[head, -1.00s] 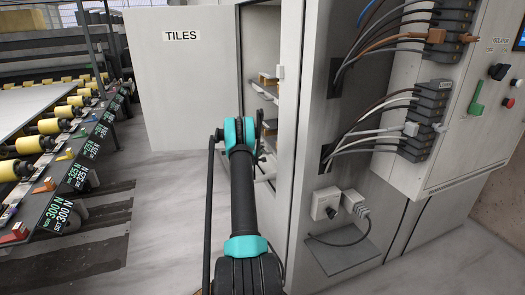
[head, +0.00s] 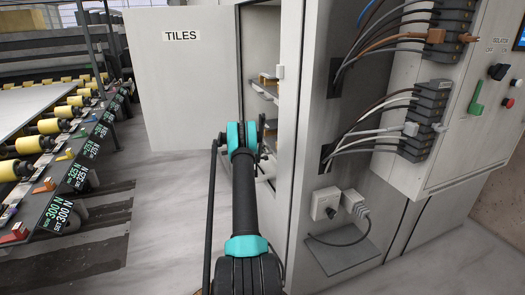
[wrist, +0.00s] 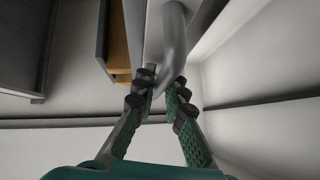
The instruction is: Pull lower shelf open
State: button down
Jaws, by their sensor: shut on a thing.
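The cabinet (head: 320,101) stands open, and its door (head: 190,85) labelled TILES is swung wide to the left. Inside, an upper shelf (head: 264,90) shows in the narrow opening. The lower part of the interior is mostly hidden behind my arm. In the wrist view, my gripper (wrist: 163,84) is shut on a curved grey handle (wrist: 174,45), with its green-padded fingers on either side of the handle's lower end. A pale shelf front lies beside the handle. In the head view the fingers are hidden by my arm.
A roller conveyor (head: 60,125) with yellow rollers and force displays runs along the left. An electrical box (head: 440,90) with cables and switches is at the right, and a plugged socket (head: 326,204) sits below. Clear floor lies between conveyor and cabinet.

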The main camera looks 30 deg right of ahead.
jog(key=w+a, duration=0.3)
jog(key=a, duration=1.1)
jog(key=w+a, duration=0.3)
jog(key=a, duration=1.1)
jog(key=shift+w+a, duration=0.3)
jog(key=shift+w, duration=0.1)
jog(key=c, duration=1.9)
grip_release()
jog(key=shift+o, duration=0.2)
jog(key=v, duration=1.2)
jog(key=shift+r, duration=0.1)
